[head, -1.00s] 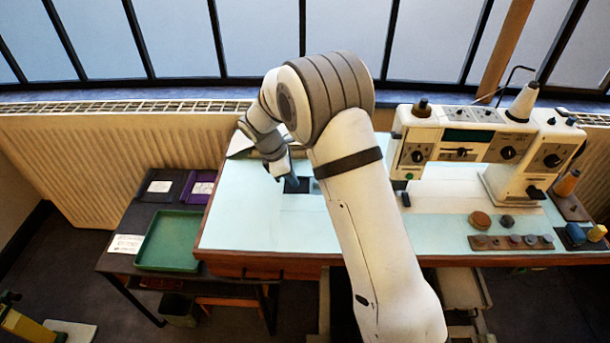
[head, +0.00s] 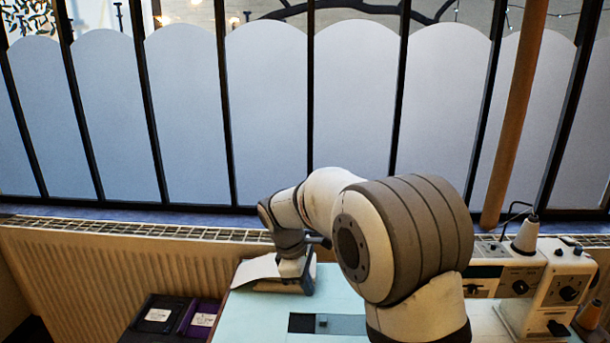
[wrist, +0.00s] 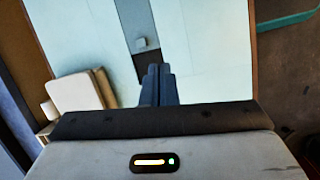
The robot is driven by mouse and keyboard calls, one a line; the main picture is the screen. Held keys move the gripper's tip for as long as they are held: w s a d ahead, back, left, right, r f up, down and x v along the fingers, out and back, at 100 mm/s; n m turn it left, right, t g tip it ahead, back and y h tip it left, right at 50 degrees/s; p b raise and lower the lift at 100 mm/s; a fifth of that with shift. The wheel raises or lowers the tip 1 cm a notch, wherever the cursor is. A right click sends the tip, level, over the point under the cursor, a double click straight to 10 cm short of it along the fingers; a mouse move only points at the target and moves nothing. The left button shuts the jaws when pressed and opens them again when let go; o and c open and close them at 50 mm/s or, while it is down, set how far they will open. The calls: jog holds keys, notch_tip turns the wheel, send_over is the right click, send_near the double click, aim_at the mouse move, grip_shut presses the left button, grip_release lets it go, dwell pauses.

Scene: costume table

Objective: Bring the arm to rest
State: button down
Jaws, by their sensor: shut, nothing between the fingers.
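My gripper (wrist: 157,84) is shut and empty in the wrist view, its two dark fingers side by side. It is over the pale blue tabletop (wrist: 90,40). In the head view my gripper (head: 308,272) is partly seen at the end of my bent arm, close to a cream flat item (head: 262,274) at the table's back left. My arm's large joint hides much of the table's middle. A dark strip (head: 303,322) with a small grey block (head: 322,320) lies on the tabletop, in front of the gripper and apart from it.
A white sewing machine (head: 560,283) stands at the right. A low dark stand at the left holds a black box (head: 157,315) and a purple one (head: 203,318). A radiator (head: 120,265) and tall window run behind. A green tray edge (wrist: 290,20) shows in the wrist view.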

jog(key=s+d+r+m+y+p, duration=0.2)
jog(key=s+d+r+m, duration=0.5)
jog(key=s+d, duration=0.35)
jog(key=s+d+m+t+y+p, duration=0.1)
jog(key=s+d+m, duration=0.3)
jog(key=s+m, duration=0.4)
jog(key=s+t, duration=0.1)
jog(key=s, duration=0.5)
jog(key=shift+s+d+r, duration=0.2)
jog(key=shift+r, duration=0.05)
jog(key=shift+s, duration=0.1)
